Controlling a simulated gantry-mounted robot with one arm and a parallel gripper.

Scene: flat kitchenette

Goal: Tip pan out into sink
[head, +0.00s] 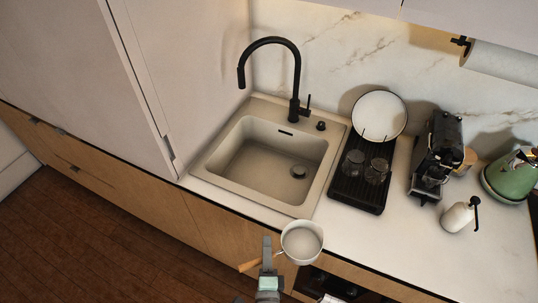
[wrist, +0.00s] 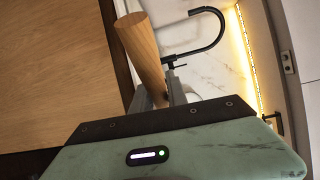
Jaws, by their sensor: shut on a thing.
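The pan (head: 302,242) is small and cream-white with a wooden handle, and looks roughly level in the head view. It is in front of the counter's front edge, outside the sink (head: 262,165). My gripper (head: 267,255) is shut on the pan's wooden handle, left of the bowl. In the wrist view the handle (wrist: 140,50) stands up between the fingers of my gripper (wrist: 155,97); the bowl is hidden there. I cannot tell what is in the pan. The sink basin looks empty, with a round drain near its right side.
A black faucet (head: 296,80) arches over the back of the sink. A black drying rack (head: 362,197) with glasses and a white plate (head: 379,115) stands right of it. A coffee machine (head: 437,150), soap bottle (head: 459,216) and green kettle (head: 512,175) are farther right. A tall cabinet (head: 85,70) bounds the left.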

